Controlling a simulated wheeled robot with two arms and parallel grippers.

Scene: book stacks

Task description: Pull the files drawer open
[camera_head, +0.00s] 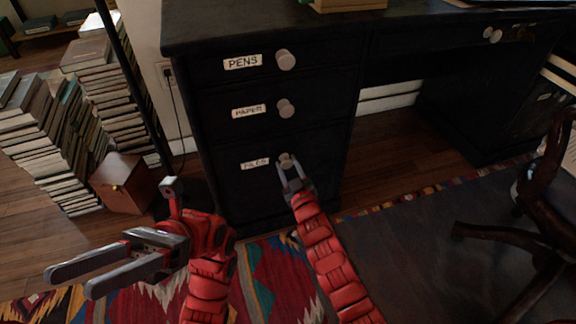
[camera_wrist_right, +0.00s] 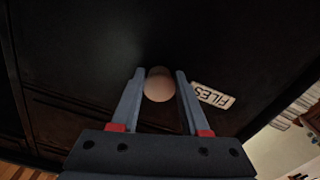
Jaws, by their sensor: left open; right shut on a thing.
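The files drawer (camera_head: 255,190) is the lowest of three drawers in the black desk's left column. Its front looks flush with the desk, so it appears closed. Its label (camera_head: 255,164) reads FILES and also shows tilted in the right wrist view (camera_wrist_right: 213,96). My right gripper (camera_head: 297,176) is at the files drawer's round knob (camera_head: 286,159). In the right wrist view the knob (camera_wrist_right: 159,84) sits between the two fingers, which are shut on it. My left gripper (camera_head: 72,279) is open and empty, over the rug at the lower left, away from the desk.
The paper drawer (camera_head: 225,115) and pens drawer (camera_head: 220,70) above look closed. Tall book stacks (camera_head: 48,150) and a brown wooden box (camera_head: 122,184) stand at the left. A dark chair (camera_head: 545,190) is at the right. Floor before the drawer holds a patterned rug (camera_head: 270,270).

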